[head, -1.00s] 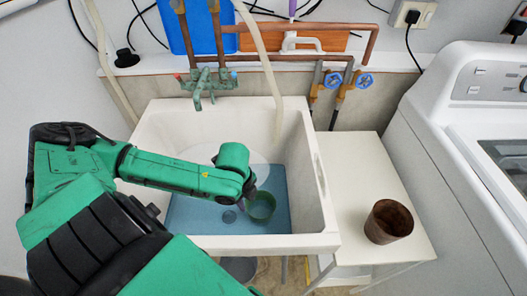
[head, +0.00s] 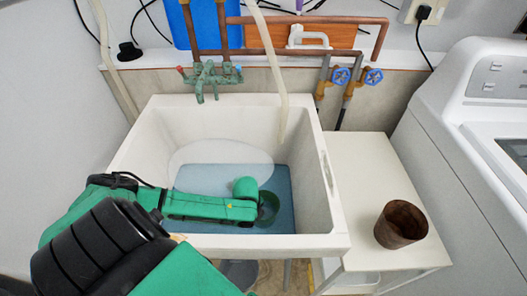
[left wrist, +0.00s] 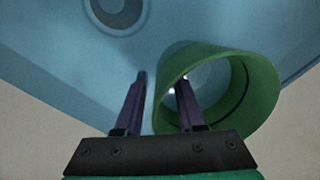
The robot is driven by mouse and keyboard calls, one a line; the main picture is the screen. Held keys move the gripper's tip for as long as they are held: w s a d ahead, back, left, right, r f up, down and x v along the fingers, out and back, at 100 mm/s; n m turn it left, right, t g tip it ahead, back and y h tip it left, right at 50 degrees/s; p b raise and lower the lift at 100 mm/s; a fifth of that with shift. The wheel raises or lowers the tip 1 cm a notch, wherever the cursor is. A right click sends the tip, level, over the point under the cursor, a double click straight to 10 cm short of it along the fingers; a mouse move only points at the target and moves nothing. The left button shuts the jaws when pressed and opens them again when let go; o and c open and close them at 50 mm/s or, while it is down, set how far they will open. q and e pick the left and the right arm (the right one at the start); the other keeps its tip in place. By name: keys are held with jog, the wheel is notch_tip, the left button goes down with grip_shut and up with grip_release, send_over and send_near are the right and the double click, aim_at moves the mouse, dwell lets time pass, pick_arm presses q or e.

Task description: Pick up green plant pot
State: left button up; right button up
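The green plant pot (head: 268,208) is in the blue-bottomed sink, partly hidden behind my left wrist in the head view. In the left wrist view the green pot (left wrist: 262,92) has its round opening facing the camera. My left gripper (left wrist: 162,80) is open, with two dark purple fingers. Its right finger is inside the pot's opening and its left finger is outside, so the pot's near wall is between them. I cannot tell whether either finger touches the wall. The fingers are hidden in the head view. My right gripper is not in view.
The white sink (head: 326,195) has high walls around my left forearm. A brown pot (head: 400,224) stands on the white side table (head: 362,170) at right, beside a washing machine (head: 475,110). A tap (head: 211,78) and pipes are behind the sink. A drain (left wrist: 118,12) shows in the sink floor.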

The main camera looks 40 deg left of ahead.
pick_arm(q)
grip_shut()
jog(key=shift+r, duration=0.1)
dwell(1.2)
